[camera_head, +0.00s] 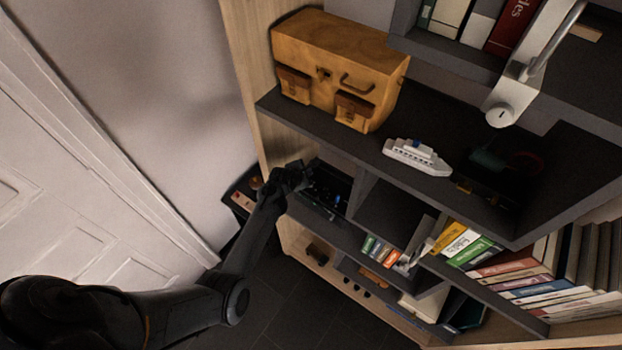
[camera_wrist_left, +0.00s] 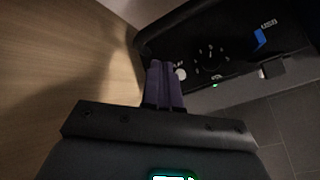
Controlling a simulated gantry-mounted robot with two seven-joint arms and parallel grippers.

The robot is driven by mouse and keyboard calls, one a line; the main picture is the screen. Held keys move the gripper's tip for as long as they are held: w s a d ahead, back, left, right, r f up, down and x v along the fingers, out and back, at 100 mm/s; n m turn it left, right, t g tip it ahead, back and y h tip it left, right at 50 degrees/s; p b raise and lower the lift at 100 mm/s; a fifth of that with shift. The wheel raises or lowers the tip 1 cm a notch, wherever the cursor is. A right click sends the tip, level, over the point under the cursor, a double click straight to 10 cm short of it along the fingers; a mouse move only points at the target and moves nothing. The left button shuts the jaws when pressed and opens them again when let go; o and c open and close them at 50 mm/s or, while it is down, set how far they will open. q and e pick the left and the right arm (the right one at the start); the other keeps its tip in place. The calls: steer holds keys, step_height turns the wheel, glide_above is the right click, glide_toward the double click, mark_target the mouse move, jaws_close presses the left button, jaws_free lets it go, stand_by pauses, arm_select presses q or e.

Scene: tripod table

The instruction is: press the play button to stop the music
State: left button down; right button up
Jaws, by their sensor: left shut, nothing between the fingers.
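A black music player (camera_head: 330,188) sits in the left compartment of the dark shelf in the head view, partly hidden by my left gripper. In the left wrist view the player (camera_wrist_left: 215,45) shows a ring of small dots, a blue USB stick (camera_wrist_left: 261,38), a green light (camera_wrist_left: 214,85) and a pale round button (camera_wrist_left: 181,74). My left gripper (camera_head: 300,174) is shut and empty at the player's left end. In the wrist view its fingertips (camera_wrist_left: 165,66) are just left of the pale button; I cannot tell whether they touch the player. My right gripper is not in view.
The wooden side panel (camera_wrist_left: 60,85) is close on the left of my left gripper. A brown leather case (camera_head: 335,60) and a white toy ship (camera_head: 417,157) stand on the shelf above. Books (camera_head: 540,275) fill compartments at the right. A white door (camera_head: 60,210) is at the left.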

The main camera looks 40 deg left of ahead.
arm_select(q)
steer(key=shift+w+r, duration=0.3)
steer(key=shift+r, duration=0.3)
steer(key=shift+w+r, duration=0.3)
steer(key=shift+r, duration=0.25)
step_height(320, 180, down, 7)
steer(key=b, duration=0.6)
steer(key=shift+f+b, duration=0.8)
steer(key=shift+f, duration=0.1)
steer(key=shift+f, duration=0.25)
stand_by(0.7)
steer(key=shift+f, duration=0.2)
